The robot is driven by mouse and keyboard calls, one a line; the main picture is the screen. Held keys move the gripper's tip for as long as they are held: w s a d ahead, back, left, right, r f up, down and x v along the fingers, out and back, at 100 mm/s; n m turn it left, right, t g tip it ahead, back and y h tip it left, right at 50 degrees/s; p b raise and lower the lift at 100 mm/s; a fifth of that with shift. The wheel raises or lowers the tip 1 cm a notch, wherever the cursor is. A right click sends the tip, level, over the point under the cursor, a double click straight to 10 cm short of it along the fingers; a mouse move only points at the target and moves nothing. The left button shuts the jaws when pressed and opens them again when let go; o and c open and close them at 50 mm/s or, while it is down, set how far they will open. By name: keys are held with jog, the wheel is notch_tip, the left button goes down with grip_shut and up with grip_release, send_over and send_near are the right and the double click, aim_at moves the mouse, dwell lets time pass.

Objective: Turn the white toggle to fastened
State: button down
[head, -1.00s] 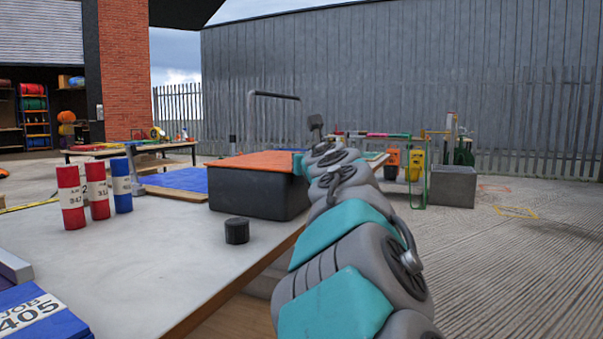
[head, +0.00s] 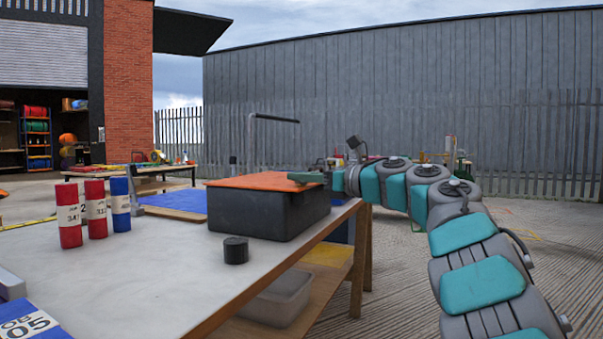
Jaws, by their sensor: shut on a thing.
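A black box (head: 262,214) with an orange top (head: 250,182) stands on the grey-white table (head: 150,270). My gripper (head: 308,177) is at the right end of the orange top, small and seen from the side. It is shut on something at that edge. I cannot make out the white toggle clearly; the spot between the fingers is hidden by the gripper, so its angle cannot be told.
A small black cylinder (head: 236,250) stands in front of the box. Red rolls (head: 69,215) and a blue roll (head: 120,205) stand at the left. A clear tub (head: 275,300) sits on the shelf below. Open paved ground lies right of the table.

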jog(key=shift+r+n+g+y+p, duration=0.1)
jog(key=shift+n+g+y+p, duration=0.6)
jog(key=shift+n+g+p, duration=0.65)
jog(key=shift+m+g, duration=0.25)
jog(key=c, duration=0.9)
grip_release()
jog(key=b+v, duration=0.2)
jog(key=v, duration=0.5)
jog(key=shift+s+d, duration=0.15)
jog(key=shift+d, duration=0.2)
